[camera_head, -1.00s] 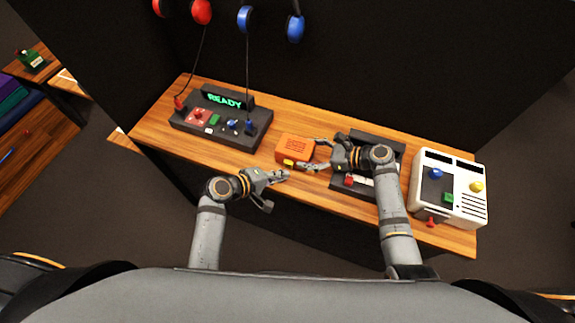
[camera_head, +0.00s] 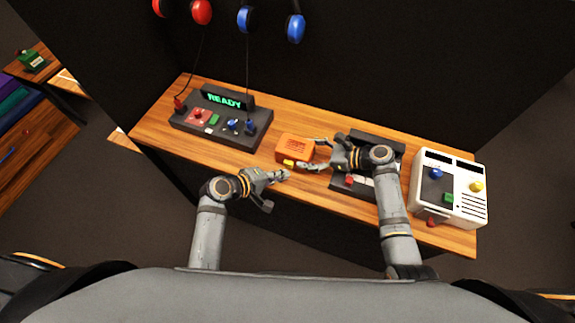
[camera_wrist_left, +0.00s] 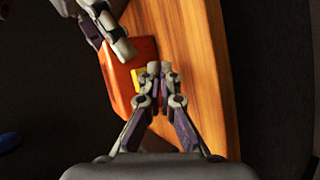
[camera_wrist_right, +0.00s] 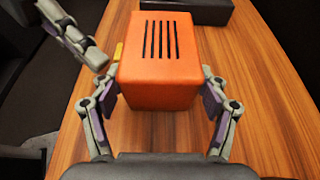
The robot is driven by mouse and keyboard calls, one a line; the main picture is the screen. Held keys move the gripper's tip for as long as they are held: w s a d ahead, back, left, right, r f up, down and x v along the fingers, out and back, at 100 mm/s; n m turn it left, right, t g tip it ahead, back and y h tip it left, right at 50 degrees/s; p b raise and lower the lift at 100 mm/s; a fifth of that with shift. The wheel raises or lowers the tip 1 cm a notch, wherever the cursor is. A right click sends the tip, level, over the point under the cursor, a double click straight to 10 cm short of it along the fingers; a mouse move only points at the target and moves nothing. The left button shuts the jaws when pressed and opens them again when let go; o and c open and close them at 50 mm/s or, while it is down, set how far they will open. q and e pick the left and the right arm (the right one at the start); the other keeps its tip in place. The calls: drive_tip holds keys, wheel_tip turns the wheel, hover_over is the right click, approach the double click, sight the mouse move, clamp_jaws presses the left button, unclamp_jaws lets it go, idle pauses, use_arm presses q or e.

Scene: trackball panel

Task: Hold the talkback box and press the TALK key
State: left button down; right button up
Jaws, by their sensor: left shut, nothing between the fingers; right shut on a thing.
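The talkback box is an orange box (camera_head: 294,149) with dark slots on its face; it sits at the middle of the wooden counter. My right gripper (camera_head: 316,154) is shut on it from the right; in the right wrist view its fingers flank the box (camera_wrist_right: 158,75). The yellow TALK key (camera_head: 289,162) is on the box's near side; it also shows in the left wrist view (camera_wrist_left: 137,79). My left gripper (camera_head: 287,175) is shut and empty, its tips just in front of the key. In the left wrist view its closed fingertips (camera_wrist_left: 159,68) partly cover the key. I cannot tell whether they touch it.
A dark panel with a green READY display (camera_head: 224,101) stands to the left on the counter (camera_head: 165,120). Another dark panel (camera_head: 345,183) lies under my right arm. A white console (camera_head: 420,184) stands at the right end. Red and blue headphones (camera_head: 295,28) hang above.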

use_arm(q)
drive_tip(key=shift+w, duration=0.15)
drive_tip(key=shift+w+d, duration=0.15)
drive_tip(key=shift+w, duration=0.1)
drive_tip(key=shift+w+d, duration=0.15)
drive_tip(key=shift+w, duration=0.4)
idle(0.7)
drive_tip(key=shift+s, duration=0.1)
drive_tip(key=shift+s+a, duration=0.3)
drive_tip(key=shift+s, duration=0.55)
drive_tip(key=shift+s+a, duration=0.25)
drive_tip(key=shift+s, duration=0.55)
drive_tip(key=shift+s+a, duration=0.3)
drive_tip(key=shift+s, duration=0.5)
drive_tip(key=shift+s+a, duration=0.25)
drive_tip(key=shift+s, duration=0.55)
